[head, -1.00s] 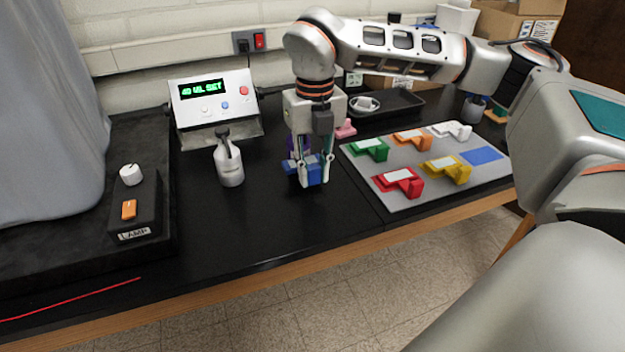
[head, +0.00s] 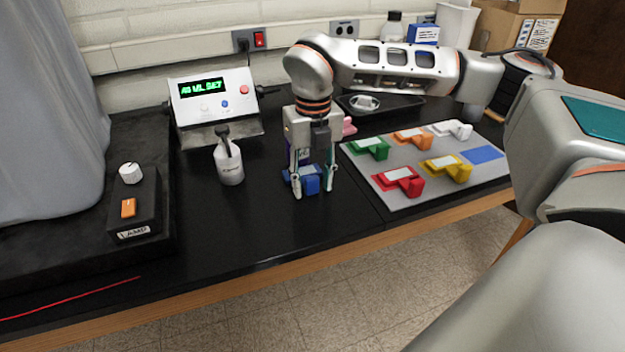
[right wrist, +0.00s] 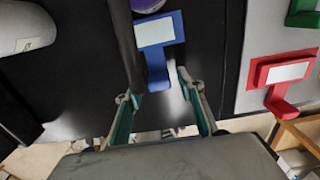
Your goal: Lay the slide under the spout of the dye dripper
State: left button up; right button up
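A blue piece with a pale rectangular top (head: 308,181), apparently the slide on its holder, is low at the black bench top. In the right wrist view its pale top (right wrist: 155,32) lies beyond my fingertips. Its narrow blue handle lies between them with a gap on each side. My right gripper (head: 314,190) points down and is open around that handle; it also shows in the right wrist view (right wrist: 157,88). A purple part (right wrist: 146,5) is just beyond the pale top, mostly cut off. I cannot make out the dripper's spout. My left gripper is out of view.
A box with a green display (head: 212,100) and a white bottle (head: 228,163) stand left of the gripper. A grey board (head: 400,201) with several coloured pieces lies right. A black tray (head: 398,107) is behind. The front bench is clear.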

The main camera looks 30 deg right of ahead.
notch_tip(320, 180, up, 12)
jog(key=p, duration=0.1)
jog(key=shift+r, duration=0.2)
dwell(0.3)
dwell(0.5)
